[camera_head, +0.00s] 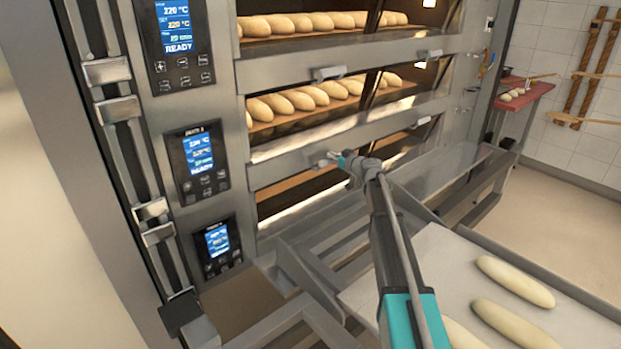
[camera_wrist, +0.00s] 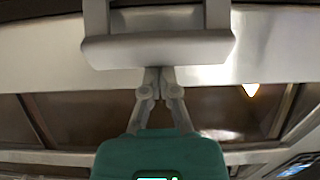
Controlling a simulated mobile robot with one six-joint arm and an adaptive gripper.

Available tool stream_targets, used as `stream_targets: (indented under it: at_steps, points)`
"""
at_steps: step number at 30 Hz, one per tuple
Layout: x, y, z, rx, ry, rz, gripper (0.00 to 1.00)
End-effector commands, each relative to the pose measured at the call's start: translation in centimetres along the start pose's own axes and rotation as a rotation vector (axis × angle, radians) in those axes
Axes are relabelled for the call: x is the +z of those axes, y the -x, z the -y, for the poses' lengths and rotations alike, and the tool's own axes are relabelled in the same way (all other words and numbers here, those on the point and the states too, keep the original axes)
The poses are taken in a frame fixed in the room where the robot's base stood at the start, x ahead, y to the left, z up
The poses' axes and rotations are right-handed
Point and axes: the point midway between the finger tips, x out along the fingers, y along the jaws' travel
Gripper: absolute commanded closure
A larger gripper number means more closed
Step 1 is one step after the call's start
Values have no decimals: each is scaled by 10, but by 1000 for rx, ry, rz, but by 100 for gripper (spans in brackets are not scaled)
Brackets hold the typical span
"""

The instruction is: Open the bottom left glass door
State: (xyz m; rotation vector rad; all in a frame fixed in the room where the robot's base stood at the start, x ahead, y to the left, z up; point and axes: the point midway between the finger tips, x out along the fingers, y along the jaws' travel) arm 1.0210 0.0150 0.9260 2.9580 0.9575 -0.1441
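The bottom left glass door (camera_head: 300,190) is on the lowest oven deck, with a dark inside and no loaves visible. It looks closed; its right part is hidden behind my arm. Its metal handle (camera_head: 323,163) is at the top edge, right at my gripper (camera_head: 337,158). In the wrist view the wide grey handle (camera_wrist: 157,48) spans the top middle. My gripper (camera_wrist: 157,70) has its two fingers drawn together, the tips at the handle's lower edge. The tips are partly hidden, so I cannot tell whether they touch it or reach behind it.
Two decks above hold loaves (camera_head: 308,97) behind glass. Control panels (camera_head: 197,160) line the left. A metal frame (camera_head: 300,270) stands before the oven, with a loaf-bearing tray (camera_head: 420,270) at lower right. A red table (camera_head: 525,95) stands far right, beside open floor.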

Motion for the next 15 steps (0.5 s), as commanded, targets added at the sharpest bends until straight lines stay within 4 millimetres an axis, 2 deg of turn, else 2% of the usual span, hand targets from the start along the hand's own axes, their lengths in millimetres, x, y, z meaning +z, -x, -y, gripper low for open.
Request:
stream_targets:
  at_steps: [15]
  points:
    - [25, -3, 1, -2, 3, 3, 100]
